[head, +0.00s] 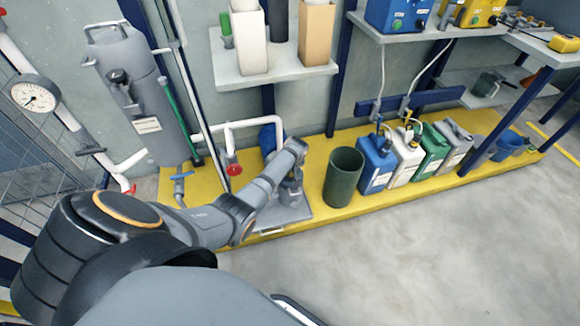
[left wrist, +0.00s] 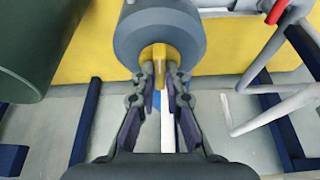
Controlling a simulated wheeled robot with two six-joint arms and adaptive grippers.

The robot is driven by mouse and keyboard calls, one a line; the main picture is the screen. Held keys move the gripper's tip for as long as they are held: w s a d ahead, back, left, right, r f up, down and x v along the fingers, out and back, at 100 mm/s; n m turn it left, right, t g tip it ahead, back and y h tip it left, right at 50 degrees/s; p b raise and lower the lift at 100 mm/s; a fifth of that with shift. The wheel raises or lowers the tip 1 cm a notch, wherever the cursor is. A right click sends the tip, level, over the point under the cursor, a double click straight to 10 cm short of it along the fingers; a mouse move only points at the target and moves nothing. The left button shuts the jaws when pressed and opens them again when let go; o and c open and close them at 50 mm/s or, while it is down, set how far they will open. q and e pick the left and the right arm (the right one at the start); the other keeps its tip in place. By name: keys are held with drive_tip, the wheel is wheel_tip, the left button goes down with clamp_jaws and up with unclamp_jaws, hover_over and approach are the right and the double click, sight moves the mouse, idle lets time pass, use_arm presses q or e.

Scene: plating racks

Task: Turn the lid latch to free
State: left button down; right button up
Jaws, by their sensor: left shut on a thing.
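In the left wrist view, a round grey housing (left wrist: 158,22) stands at the top middle, with a small yellow latch (left wrist: 159,53) on its near side. My left gripper (left wrist: 160,75) is shut on the yellow latch, one fingertip on each side. In the head view my left arm reaches from the left to a grey tray (head: 300,218) on the yellow platform. The arm covers the latch and most of the housing there, and the fingertips cannot be made out. My right gripper is in neither view.
A dark green bin (head: 343,180) stands right of the arm; it also shows in the left wrist view (left wrist: 35,45). Blue (head: 376,165), white (head: 405,162) and green (head: 432,150) cans stand beyond it. A red valve handle (head: 234,170) is left of the arm. The floor in front is clear.

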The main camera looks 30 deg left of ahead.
use_arm(q)
drive_tip(key=shift+n, duration=0.5)
drive_tip(key=c, duration=1.4)
unclamp_jaws()
drive_tip(key=v, duration=1.2)
drive_tip(key=shift+w, duration=0.2)
drive_tip(key=shift+d, duration=0.1)
